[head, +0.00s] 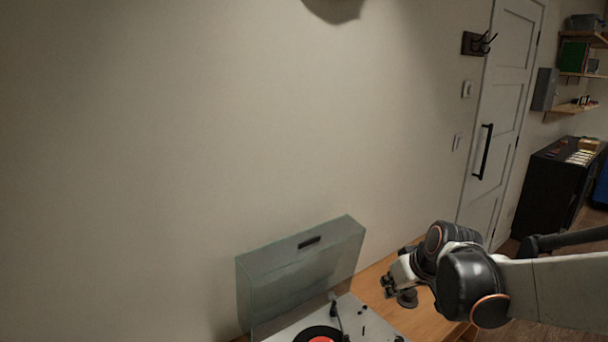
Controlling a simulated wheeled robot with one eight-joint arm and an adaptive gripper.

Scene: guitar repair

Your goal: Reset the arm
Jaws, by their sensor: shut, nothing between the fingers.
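My arm reaches in from the right edge of the head view. My gripper (389,287) is at its left end, low in the picture, just right of the turntable. The gripper looks small and dark here; its fingers are shut with nothing seen between them. It appears over the wooden table, and its height above the top is hard to judge.
A turntable (365,319) with a raised clear lid (297,273) and a record (318,335) stands on the wooden table (425,318) by the wall. A white door (497,120), a black cabinet (548,193) and wall shelves (575,107) are at the right.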

